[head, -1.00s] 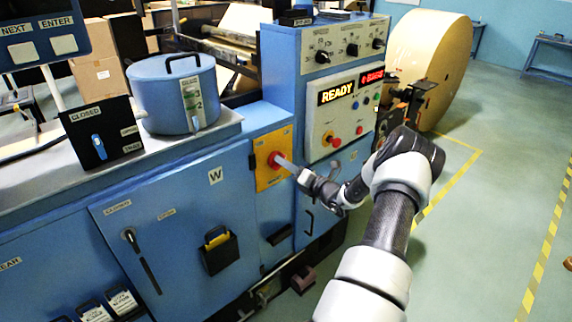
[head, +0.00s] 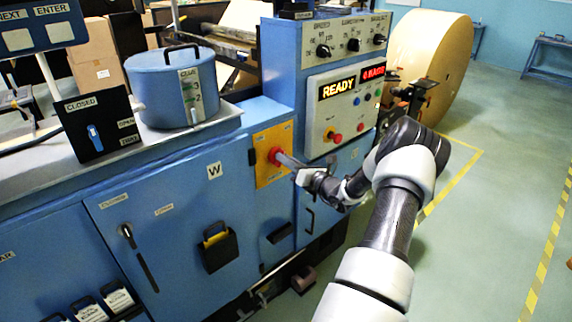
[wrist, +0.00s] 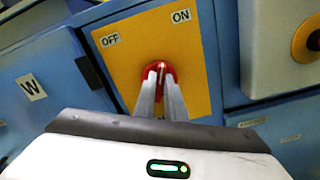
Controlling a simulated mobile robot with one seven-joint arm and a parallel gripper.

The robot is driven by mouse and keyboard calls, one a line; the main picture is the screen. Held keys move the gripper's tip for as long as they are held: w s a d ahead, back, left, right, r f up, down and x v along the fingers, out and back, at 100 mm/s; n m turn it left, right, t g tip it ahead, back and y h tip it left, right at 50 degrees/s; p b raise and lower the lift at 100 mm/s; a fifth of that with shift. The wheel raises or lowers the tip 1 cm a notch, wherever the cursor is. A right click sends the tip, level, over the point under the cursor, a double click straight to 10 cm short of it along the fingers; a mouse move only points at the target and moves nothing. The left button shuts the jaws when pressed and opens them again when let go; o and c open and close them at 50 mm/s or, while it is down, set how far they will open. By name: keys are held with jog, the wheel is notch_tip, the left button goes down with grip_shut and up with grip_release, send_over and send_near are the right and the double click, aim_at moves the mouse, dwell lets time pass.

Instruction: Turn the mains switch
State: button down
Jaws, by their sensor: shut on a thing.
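The mains switch is a red round knob (wrist: 159,72) on a yellow plate (wrist: 196,62), with an OFF label (wrist: 110,40) at upper left and an ON label (wrist: 181,16) at upper right. In the head view the knob (head: 274,156) sits on the yellow plate (head: 284,140) on the blue machine's front. My gripper (wrist: 160,78) is shut on the knob, one finger on each side. A pale line on the knob shows between the fingertips and points roughly up in the wrist view. The fingers hide the knob's lower part.
A control panel (head: 340,115) with READY lit stands just right of and above the plate. A blue door marked W (head: 214,170) is on the left. A blue pot (head: 172,90) stands on the ledge. Open floor (head: 480,220) lies to the right.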

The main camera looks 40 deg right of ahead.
jog(key=n+b, duration=0.4)
jog(key=b, duration=0.1)
jog(key=n+b, duration=0.5)
jog(key=a+n+b, duration=0.1)
jog(key=n+b, duration=0.4)
jog(key=shift+f+b, duration=0.15)
jog(key=shift+b, duration=0.15)
jog(key=c, duration=1.8)
grip_release()
jog(key=shift+s, duration=0.1)
jog(key=s, duration=0.5)
jog(key=s+d, duration=0.1)
jog(key=s, duration=1.1)
jog(key=shift+s+d+p, duration=0.15)
jog(key=shift+d+p, duration=0.05)
jog(key=shift+p, duration=0.15)
